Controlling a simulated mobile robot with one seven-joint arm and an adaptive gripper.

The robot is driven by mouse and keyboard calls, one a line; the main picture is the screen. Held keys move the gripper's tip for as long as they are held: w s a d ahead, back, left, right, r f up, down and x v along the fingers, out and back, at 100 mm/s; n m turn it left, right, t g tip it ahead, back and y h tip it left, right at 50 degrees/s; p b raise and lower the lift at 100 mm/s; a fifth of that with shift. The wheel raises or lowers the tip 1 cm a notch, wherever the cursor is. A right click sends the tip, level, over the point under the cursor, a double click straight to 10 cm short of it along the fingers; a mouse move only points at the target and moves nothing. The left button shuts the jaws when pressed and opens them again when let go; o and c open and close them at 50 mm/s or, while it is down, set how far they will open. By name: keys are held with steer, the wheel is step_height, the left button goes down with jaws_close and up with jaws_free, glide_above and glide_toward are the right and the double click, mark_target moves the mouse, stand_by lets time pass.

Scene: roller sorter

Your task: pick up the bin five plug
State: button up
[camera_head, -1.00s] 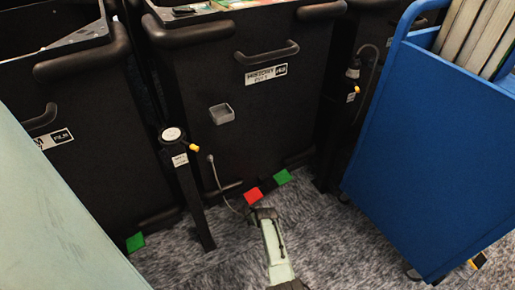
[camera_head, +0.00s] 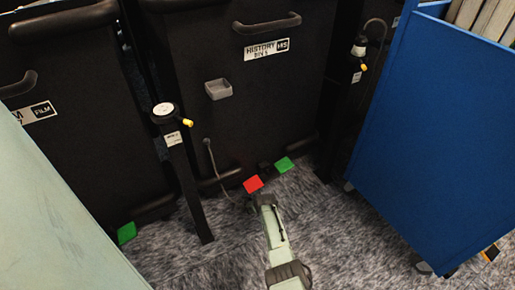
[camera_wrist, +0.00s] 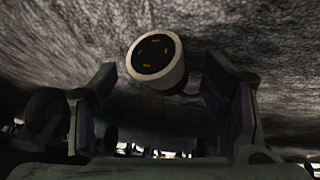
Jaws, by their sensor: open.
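The plug (camera_wrist: 157,57) shows in the wrist view as a round white-rimmed piece with a black face and small gold contacts. It lies by the carpet, between and just beyond the tips of my gripper (camera_wrist: 158,75). My gripper is open, with one finger on each side of the plug and visible gaps. In the head view my gripper (camera_head: 258,200) is low at the floor in front of the black bin five (camera_head: 265,105), labelled History. A grey cable (camera_head: 214,170) hangs from this bin's front down toward my gripper. The plug itself cannot be made out in the head view.
A black post (camera_head: 188,185) with a round white top and yellow tip stands left of the cable. A blue cart (camera_head: 430,140) with books stands at the right. Carpet is clear between gripper and cart.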

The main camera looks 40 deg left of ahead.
steer(key=shift+c, duration=0.3)
jaws_close()
stand_by(0.5)
steer(key=shift+r, duration=0.15)
